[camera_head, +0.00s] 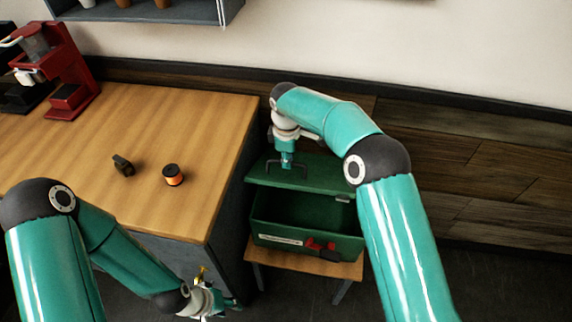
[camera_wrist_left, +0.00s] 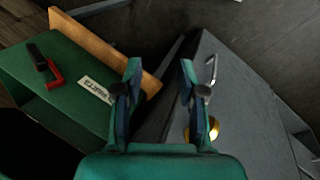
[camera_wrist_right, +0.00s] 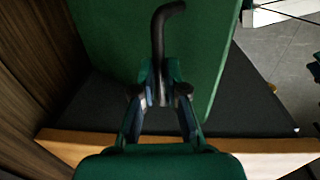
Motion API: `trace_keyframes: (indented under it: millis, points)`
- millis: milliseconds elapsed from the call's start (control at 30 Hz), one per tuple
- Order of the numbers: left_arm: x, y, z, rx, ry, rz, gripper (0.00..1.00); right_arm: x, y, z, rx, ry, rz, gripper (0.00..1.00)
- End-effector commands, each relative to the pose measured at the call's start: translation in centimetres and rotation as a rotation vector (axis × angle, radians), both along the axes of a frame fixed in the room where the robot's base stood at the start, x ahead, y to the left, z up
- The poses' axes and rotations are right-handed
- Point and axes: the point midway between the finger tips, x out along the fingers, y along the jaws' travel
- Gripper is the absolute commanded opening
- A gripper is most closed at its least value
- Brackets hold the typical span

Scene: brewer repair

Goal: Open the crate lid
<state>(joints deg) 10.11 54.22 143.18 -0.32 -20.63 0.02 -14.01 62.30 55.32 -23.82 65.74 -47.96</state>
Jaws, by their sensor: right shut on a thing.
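The green crate (camera_head: 348,243) stands on a low wooden stand beside the counter; its label and red latch (camera_head: 318,246) face the front. Its green lid (camera_head: 262,174) is raised off the front rim, and the dark inside shows below the lid's front edge. My right gripper (camera_head: 287,164) is shut on the dark lid handle (camera_head: 302,166); the right wrist view shows the fingers around the handle (camera_wrist_right: 166,14). My left gripper (camera_head: 222,304) is open and empty, low beside the counter; in the left wrist view (camera_wrist_left: 160,70) the crate (camera_wrist_left: 75,75) is to its left.
The wooden counter (camera_head: 110,140) is left of the crate, with a red brewer (camera_head: 72,72), a small dark part (camera_head: 123,165) and an orange-black jar (camera_head: 173,176). The stand's edge (camera_head: 345,270) shows in front of the crate. A hook and a brass knob (camera_wrist_left: 206,130) show on the counter side.

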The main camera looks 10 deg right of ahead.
Motion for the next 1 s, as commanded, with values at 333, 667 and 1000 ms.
trace_keyframes:
  millis: [333,667,1000]
  points:
    - [0.0,0.0,3.4,0.0,0.0,0.0,0.4,2.3,-1.0,1.6,-0.003,-0.006,0.001,0.0]
    - [0.0,0.0,3.4,0.0,0.0,0.0,0.4,2.5,-1.1,1.4,-0.005,-0.005,0.001,0.0]
    - [0.3,-0.1,3.5,0.001,-0.004,0.035,0.08,2.5,-1.1,1.3,-0.006,-0.001,0.001,0.0]
